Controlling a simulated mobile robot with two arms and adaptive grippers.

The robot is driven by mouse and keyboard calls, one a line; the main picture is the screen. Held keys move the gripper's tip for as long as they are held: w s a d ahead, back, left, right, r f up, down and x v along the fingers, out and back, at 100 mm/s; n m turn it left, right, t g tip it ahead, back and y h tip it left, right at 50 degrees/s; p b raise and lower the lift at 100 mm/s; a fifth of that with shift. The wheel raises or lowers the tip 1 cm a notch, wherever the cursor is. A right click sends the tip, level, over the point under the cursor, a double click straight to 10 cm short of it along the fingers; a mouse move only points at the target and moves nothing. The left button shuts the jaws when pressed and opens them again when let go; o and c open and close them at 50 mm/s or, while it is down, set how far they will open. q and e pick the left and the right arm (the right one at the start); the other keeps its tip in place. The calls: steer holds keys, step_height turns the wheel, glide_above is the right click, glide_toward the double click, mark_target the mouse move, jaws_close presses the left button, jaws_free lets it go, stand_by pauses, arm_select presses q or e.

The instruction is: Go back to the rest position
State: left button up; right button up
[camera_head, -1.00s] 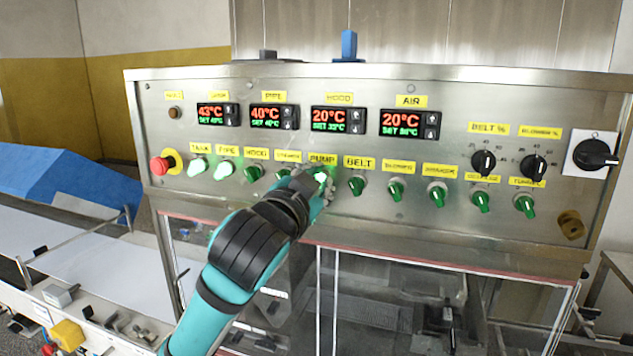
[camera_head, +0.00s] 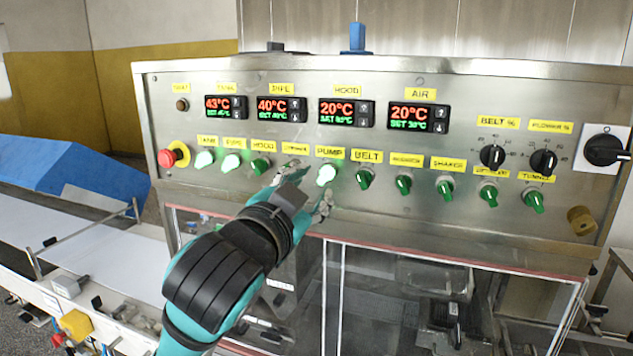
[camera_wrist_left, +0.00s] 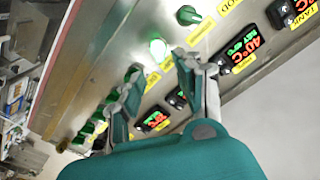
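My left gripper (camera_head: 308,188) is in front of the control panel (camera_head: 230,140), just below and left of the PUMP knob. Its two fingers are spread apart with nothing between them. The PUMP knob (camera_head: 326,175) glows bright green and shows clear of the fingers. In the left wrist view the open gripper (camera_wrist_left: 156,64) points at the panel, with a lit knob (camera_wrist_left: 158,50) beyond the fingers. The STIRRER knob is hidden behind the gripper in the head view. My right gripper is not in view.
The TANK knob (camera_head: 204,159) and PIPE knob (camera_head: 231,162) are lit; the BELT knob (camera_head: 364,179) is darker. A red stop button (camera_head: 168,158) sticks out at the left. A white conveyor (camera_head: 80,235) runs at the left. Clear-windowed doors (camera_head: 385,300) lie below the panel.

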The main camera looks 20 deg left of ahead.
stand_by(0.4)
arm_select(q)
steer(key=s+a+f+n+g, duration=0.15)
steer(key=f+g, duration=0.25)
steer(key=f, duration=1.1)
steer(key=s+f+n+g, duration=0.1)
steer(key=s+f+g, duration=0.25)
steer(key=f, duration=1.15)
steer(key=s+a+f+n+g, duration=0.2)
steer(key=s+f+g, duration=0.5)
steer(key=s+f, duration=1.3)
step_height(320, 180, down, 31)
steer(key=s+g+b, duration=0.1)
steer(key=b, duration=0.7)
steer(key=s+a+f+b, duration=0.1)
steer(key=s+f+b, duration=0.2)
steer(key=s+f, duration=0.5)
steer(key=s+a+f+g+b, duration=0.1)
steer(key=s+a+f+b, duration=0.1)
steer(key=s+f, duration=0.7)
step_height(320, 180, down, 8)
steer(key=shift+s+y+b, duration=0.15)
steer(key=shift+y+b, duration=0.15)
steer(key=shift+b, duration=0.5)
